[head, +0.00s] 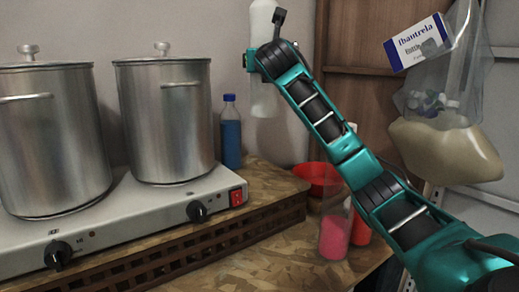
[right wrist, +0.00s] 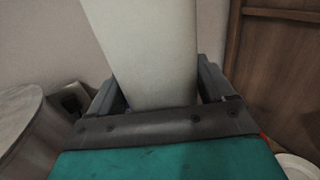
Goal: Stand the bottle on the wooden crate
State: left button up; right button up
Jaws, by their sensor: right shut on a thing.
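A white bottle (head: 264,99) is held upright in the air by my right gripper (head: 257,60), at the top middle of the head view. The wooden crate (head: 262,187), with a board top and a dark slatted front, is below the bottle. My left gripper is not in view.
A hot plate (head: 130,215) with two steel pots (head: 165,120) covers much of the crate. A blue bottle (head: 231,135) stands at its back. A red bowl (head: 318,175) and a pink bottle (head: 334,236) are right of the crate. The crate's right end has bare board.

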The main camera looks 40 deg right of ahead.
notch_tip(320, 180, down, 18)
jog(key=b, duration=0.3)
jog(key=shift+r, duration=0.15)
jog(key=shift+s, duration=0.1)
jog(key=o, duration=1.4)
jog(key=shift+f, duration=0.4)
jog(key=o, duration=0.3)
jog(key=shift+r, duration=0.1)
jog(key=v, duration=1.2)
jog(key=shift+r, duration=0.1)
